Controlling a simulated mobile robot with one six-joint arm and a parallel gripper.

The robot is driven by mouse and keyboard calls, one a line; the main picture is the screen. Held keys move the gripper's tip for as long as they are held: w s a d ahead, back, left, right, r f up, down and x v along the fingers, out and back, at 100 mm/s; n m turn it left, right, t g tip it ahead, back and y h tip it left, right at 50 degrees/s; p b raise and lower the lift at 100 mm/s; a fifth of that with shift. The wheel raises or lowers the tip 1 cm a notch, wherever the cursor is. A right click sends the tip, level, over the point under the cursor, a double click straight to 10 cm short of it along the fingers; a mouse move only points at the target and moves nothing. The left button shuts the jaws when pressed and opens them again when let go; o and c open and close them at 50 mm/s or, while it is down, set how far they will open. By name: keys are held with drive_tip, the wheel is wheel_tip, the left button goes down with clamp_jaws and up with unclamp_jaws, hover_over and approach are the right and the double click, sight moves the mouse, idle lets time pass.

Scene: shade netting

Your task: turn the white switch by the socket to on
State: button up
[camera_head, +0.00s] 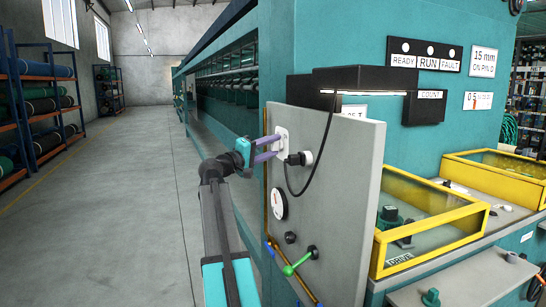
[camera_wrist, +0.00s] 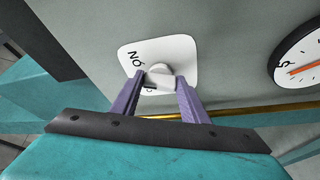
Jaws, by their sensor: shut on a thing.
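The white switch (camera_wrist: 160,76) is a small knob on a white plate (camera_wrist: 185,48) with dark lettering, fixed to a grey panel. In the wrist view it sits between the two purple fingers of my gripper (camera_wrist: 162,84), which are shut on it. Part of the lettering is hidden behind the knob and fingers. In the head view my gripper (camera_head: 276,143) reaches the same plate (camera_head: 281,139) near the panel's left edge. The socket (camera_head: 293,159) with a black plug and cable is just below and right of the plate.
A round gauge (camera_head: 279,204) is lower on the panel (camera_head: 345,190). A black knob (camera_head: 290,237) and a green-handled lever (camera_head: 298,263) are below it. The black cable (camera_head: 325,145) hangs in front of the panel. The aisle floor (camera_head: 120,190) on the left is clear.

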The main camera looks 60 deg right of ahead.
drive_tip(key=shift+f+m+g+b, duration=0.35)
drive_tip(key=shift+m+b, duration=0.5)
drive_tip(key=shift+b, duration=0.6)
drive_tip(key=shift+f+m+g+b, duration=0.2)
drive_tip(key=shift+m+g+b, duration=0.15)
drive_tip(key=shift+m+b, duration=0.8)
drive_tip(key=b, duration=0.2)
drive_tip(key=shift+w+r+m+h+b, duration=0.1)
drive_tip(key=shift+m+h+b, duration=0.2)
drive_tip(key=shift+m, duration=0.1)
drive_tip(key=shift+r+m+g+b, duration=0.15)
drive_tip(key=shift+m+g+b, duration=0.25)
drive_tip(key=shift+m+b, duration=0.15)
drive_tip(key=o, duration=1.1)
drive_tip(key=shift+r, duration=0.15)
drive_tip(key=shift+c, duration=0.2)
drive_tip(key=p+v, duration=0.1)
drive_tip(key=v, duration=1.3)
drive_tip(key=shift+f, duration=0.2)
drive_tip(key=shift+d, duration=0.1)
